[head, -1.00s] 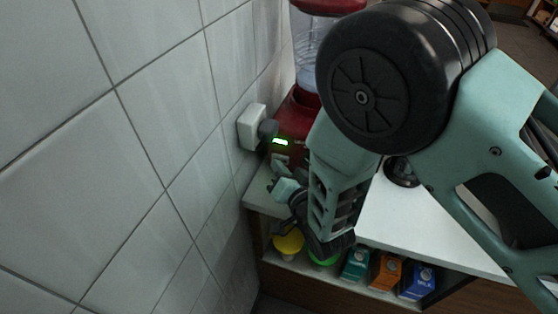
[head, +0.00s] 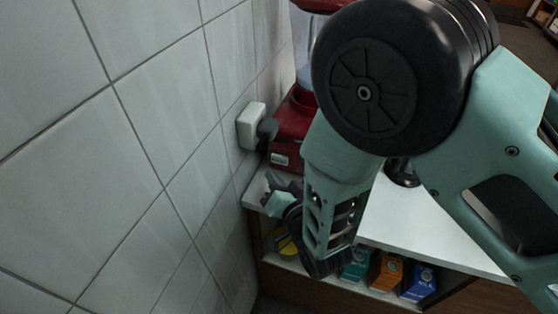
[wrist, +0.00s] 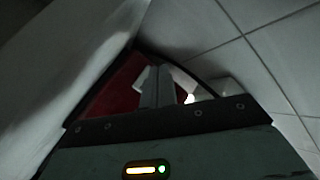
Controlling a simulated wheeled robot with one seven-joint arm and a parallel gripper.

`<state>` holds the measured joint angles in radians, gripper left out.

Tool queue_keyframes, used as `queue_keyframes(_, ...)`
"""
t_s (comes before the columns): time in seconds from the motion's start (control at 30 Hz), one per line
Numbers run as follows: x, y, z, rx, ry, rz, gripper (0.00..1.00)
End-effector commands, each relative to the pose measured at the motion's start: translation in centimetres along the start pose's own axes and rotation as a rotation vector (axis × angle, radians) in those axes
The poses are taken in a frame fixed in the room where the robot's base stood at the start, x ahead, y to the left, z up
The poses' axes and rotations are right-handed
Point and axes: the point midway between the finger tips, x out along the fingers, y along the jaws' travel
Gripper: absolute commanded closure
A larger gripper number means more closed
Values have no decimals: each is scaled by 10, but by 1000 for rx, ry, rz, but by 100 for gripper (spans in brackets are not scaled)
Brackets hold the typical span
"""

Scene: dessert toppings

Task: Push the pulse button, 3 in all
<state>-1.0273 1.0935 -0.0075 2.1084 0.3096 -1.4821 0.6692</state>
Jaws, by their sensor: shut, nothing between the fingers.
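The red blender base (head: 290,130) stands on the white counter against the tiled wall, partly behind my arm. A pale label (head: 281,159) shows low on its front. I cannot make out the pulse button in either view. My gripper (head: 272,180) is in front of the base, just below the label, apart from it as far as I can tell. In the wrist view my gripper's fingers (wrist: 158,85) are together and empty, with the red base (wrist: 115,92) beyond them. A small bright spot (wrist: 190,98) shows beside the fingers; what it is, I cannot tell.
A white wall socket (head: 250,125) with a dark plug (head: 268,130) is left of the blender. Below are a yellow item (head: 285,242) and teal, orange and blue cartons (head: 419,282). The tiled wall is close on the left.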

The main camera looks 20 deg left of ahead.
Motion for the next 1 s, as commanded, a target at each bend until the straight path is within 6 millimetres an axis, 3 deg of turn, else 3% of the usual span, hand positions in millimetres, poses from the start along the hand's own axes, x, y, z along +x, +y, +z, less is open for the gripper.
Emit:
queue_keyframes(0.33, -21, -15, 16, 0, -1, 0, 100)
queue_keyframes(1.0, -21, -16, 16, -1, -1, 0, 100)
